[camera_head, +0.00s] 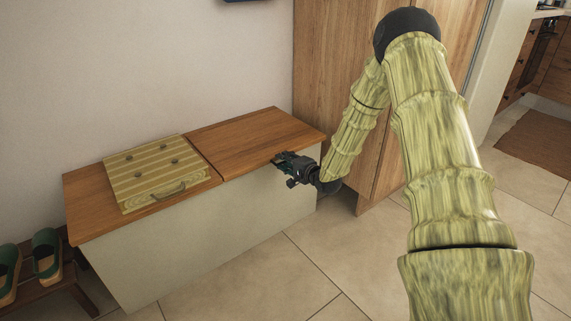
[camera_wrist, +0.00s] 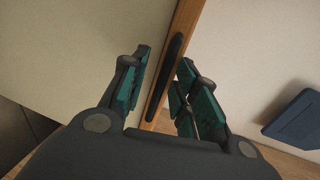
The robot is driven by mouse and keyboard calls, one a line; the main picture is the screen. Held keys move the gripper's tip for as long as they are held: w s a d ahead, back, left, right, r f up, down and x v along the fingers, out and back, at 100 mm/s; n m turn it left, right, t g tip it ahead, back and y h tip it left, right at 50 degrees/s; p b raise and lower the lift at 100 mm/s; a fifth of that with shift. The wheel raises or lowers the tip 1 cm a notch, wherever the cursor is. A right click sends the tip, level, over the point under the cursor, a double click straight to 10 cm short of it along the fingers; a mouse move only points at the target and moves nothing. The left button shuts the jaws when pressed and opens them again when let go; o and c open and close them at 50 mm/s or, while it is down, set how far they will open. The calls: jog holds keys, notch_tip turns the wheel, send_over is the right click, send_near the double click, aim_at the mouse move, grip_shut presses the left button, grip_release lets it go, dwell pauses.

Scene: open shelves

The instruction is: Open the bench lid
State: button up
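The bench (camera_head: 190,235) has a pale front and a wooden top in two sections. The right section, a plain wooden lid (camera_head: 250,138), lies flat and closed. My gripper (camera_head: 281,159) is at the front edge of this lid, near its right end. In the wrist view my gripper (camera_wrist: 164,60) is open. Its teal-padded fingers stand either side of a dark, narrow handle (camera_wrist: 165,78) on the wooden lid edge (camera_wrist: 186,22). Gaps show between the fingers and the handle. The head view does not show the handle clearly.
Green shoes (camera_head: 46,252) stand on a low rack at the left. A tall wooden cabinet (camera_head: 330,75) stands behind, right. The floor in front is clear.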

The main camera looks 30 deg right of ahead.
grip_shut()
jog(key=shift+r, duration=0.15)
